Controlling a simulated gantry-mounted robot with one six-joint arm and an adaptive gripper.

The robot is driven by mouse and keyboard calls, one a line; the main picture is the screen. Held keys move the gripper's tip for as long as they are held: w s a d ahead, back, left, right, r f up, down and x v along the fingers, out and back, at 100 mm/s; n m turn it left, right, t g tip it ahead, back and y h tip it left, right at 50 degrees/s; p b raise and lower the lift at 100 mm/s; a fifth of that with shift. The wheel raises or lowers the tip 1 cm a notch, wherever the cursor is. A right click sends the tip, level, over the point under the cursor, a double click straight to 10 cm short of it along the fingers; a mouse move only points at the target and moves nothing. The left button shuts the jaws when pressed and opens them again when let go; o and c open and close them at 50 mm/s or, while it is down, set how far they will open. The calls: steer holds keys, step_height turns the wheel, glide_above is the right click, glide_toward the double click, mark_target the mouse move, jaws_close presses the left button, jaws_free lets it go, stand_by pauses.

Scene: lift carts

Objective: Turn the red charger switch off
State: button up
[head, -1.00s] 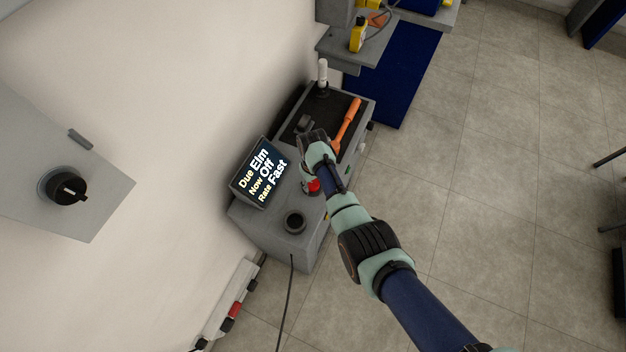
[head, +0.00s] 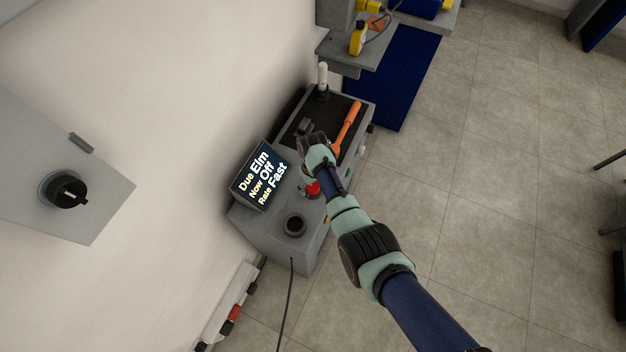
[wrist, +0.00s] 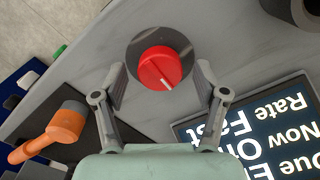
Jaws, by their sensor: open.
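A red rotary knob (wrist: 159,68) with a white pointer line sits on a dark round plate on the grey console. Its line points down and slightly right in the wrist view. In the head view the knob (head: 312,188) is partly hidden by my arm. My gripper (wrist: 161,84) is open, with one finger on each side of the knob's near edge; I cannot tell whether they touch it. In the head view my gripper (head: 312,142) is over the console. A display (wrist: 250,128) beside it reads "Due Elm, Now Off, Rate Fast" in the head view.
A black round socket (head: 295,223) is at the console's front. A wall box with a black knob (head: 66,189) is at left. A power strip with a red piece (head: 234,312) lies below.

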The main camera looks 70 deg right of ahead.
mark_target(313, 186)
step_height(313, 186, up, 12)
stand_by(0.3)
steer(key=shift+f, duration=0.1)
stand_by(0.4)
